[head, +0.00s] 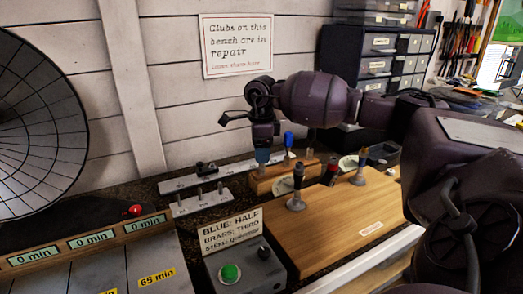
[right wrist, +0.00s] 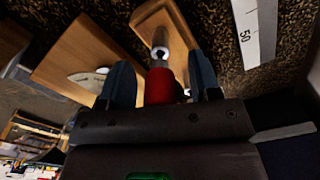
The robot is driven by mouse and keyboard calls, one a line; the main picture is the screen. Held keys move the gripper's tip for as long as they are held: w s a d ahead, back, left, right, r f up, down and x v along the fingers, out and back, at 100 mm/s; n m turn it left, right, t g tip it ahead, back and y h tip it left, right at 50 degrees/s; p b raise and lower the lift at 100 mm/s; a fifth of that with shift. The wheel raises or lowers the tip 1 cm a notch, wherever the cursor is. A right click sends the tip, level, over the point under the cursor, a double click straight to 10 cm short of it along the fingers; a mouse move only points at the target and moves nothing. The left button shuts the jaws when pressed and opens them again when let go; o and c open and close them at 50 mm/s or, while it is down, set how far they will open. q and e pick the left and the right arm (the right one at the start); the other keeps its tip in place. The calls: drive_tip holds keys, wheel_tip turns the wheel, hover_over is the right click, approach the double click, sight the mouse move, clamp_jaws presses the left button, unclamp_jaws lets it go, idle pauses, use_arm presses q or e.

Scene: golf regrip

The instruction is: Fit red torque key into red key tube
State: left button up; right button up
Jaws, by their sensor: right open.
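The red torque key (right wrist: 160,86) shows in the right wrist view as a red handle with a silver shaft. The shaft points towards a small wooden block (right wrist: 177,20). My right gripper (right wrist: 161,82) is open, with one finger on each side of the red handle and a gap on both sides. In the head view the right gripper (head: 262,157) points down just above the small wooden block (head: 262,186); the key between its fingers cannot be made out there. A dark red upright piece (head: 331,170) stands by the large wooden board; I cannot tell whether it is the red tube. My left gripper is not in view.
The large wooden board (head: 345,225) carries a dark upright tool (head: 297,178) and another upright tool (head: 359,168). A blue-topped piece (head: 288,141) stands behind the block. A grey box with a green button (head: 230,272) and a sign (head: 231,231) stand in front.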

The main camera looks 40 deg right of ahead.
wheel_tip(320, 180, up, 2)
drive_tip(key=shift+r, duration=0.1)
wheel_tip(320, 180, up, 7)
drive_tip(key=shift+r, duration=0.15)
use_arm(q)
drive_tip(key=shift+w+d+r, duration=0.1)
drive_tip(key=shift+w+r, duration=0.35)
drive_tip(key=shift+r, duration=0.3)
use_arm(e)
drive_tip(key=shift+r, duration=0.7)
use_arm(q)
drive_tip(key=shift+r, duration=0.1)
use_arm(e)
drive_tip(key=shift+r, duration=0.1)
